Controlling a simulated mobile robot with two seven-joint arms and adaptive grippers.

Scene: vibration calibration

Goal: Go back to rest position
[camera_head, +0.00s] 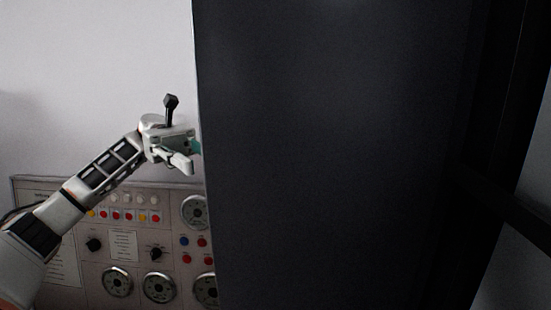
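My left arm reaches in from the lower left. My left gripper (187,158) is raised in front of the pale wall, above the control panel (70,190) and close to the left edge of a large dark panel (330,150). One pale finger shows, with a teal part beside it at the dark edge. The finger gap is not clear, and I cannot tell whether the gripper touches the dark panel. My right gripper is not in view.
The control panel carries several buttons, knobs and round dials (158,287); the dark panel hides its right side. The dark panel fills most of the middle and right. A dark bar (505,208) crosses at the far right. The upper-left wall area is clear.

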